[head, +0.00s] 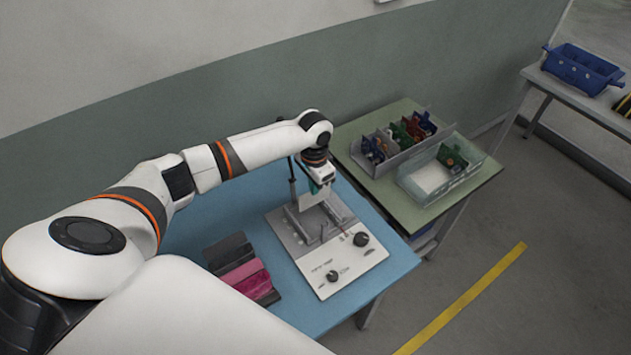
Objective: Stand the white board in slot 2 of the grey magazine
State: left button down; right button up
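My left gripper (322,178) is over the test fixture (325,272) on the blue table, pointing down. A small white board (311,199) stands upright right below it, with a teal patch at its top. The fingers are too small and covered to tell whether they are closed on the board. I cannot tell whether the board touches the fixture. The grey magazine (377,170) is on the green table at the right, with several coloured boards standing in it. Its slot numbers cannot be read. My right gripper is not in view.
A clear bin (412,187) with a few parts stands in front of the magazine. Dark and pink folded pieces (238,268) lie left of the fixture. A blue crate (583,68) is on a far bench. A gap separates the blue table (200,228) from the green table (478,181).

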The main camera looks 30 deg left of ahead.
aim_at(314, 199)
pick_arm(q)
jog(key=shift+f+b, duration=2.05)
jog(key=shift+b, duration=0.45)
jog(key=shift+f, duration=0.65)
jog(key=shift+p, duration=0.5)
jog(key=shift+f+b, duration=0.45)
jog(key=shift+f, duration=1.2)
jog(key=c, duration=1.6)
grip_release()
jog(key=shift+c, duration=1)
